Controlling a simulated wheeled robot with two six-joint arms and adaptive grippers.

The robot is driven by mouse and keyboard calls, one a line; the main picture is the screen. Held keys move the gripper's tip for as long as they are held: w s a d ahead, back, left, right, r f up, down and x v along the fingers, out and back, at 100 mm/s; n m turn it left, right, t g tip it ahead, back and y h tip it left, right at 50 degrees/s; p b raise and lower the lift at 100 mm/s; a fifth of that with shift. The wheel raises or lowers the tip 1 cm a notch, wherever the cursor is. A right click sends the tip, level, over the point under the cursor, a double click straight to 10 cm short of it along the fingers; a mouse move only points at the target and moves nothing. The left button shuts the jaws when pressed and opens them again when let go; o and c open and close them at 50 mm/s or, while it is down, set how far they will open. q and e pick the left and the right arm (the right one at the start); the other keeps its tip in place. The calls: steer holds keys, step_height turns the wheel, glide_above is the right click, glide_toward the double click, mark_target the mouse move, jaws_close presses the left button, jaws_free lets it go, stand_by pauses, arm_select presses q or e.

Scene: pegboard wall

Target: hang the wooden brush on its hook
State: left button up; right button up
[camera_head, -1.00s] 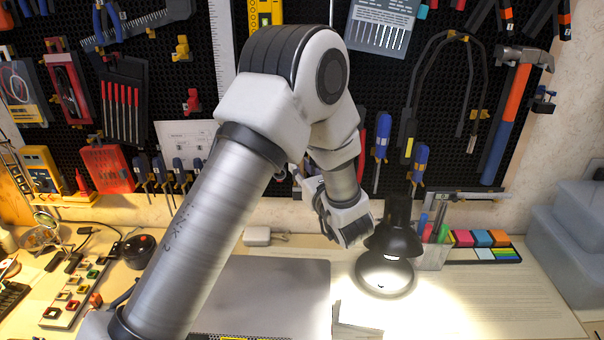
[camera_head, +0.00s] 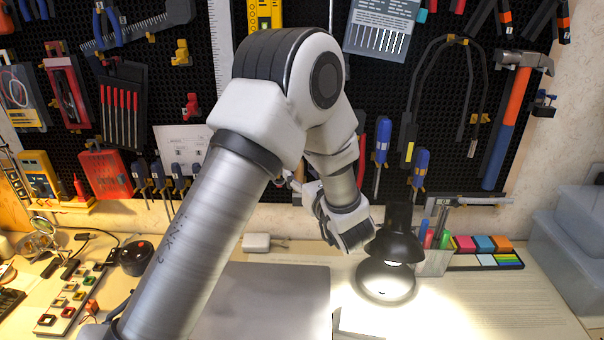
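I cannot make out the wooden brush; my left arm covers the middle of the view. My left gripper (camera_head: 290,182) shows only as a small dark part beside the wrist, in front of the lower pegboard. The rest of it is hidden behind the wrist, so I cannot tell whether it is open or holds anything. A yellow hook (camera_head: 181,53) and a red hook (camera_head: 192,105) on the pegboard (camera_head: 165,85) look empty. I cannot tell which hook is the brush's. My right gripper is not in view.
A desk lamp (camera_head: 393,240) stands close by the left wrist. A closed laptop (camera_head: 265,300) lies under the arm. A pen holder (camera_head: 434,258) and colored sticky notes (camera_head: 486,245) are right of the lamp. Screwdrivers (camera_head: 380,150) and a hammer (camera_head: 507,120) hang on the right.

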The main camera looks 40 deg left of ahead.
arm_select(q)
steer(key=shift+d, duration=0.15)
steer(key=v, duration=0.7)
steer(key=shift+s, duration=0.1)
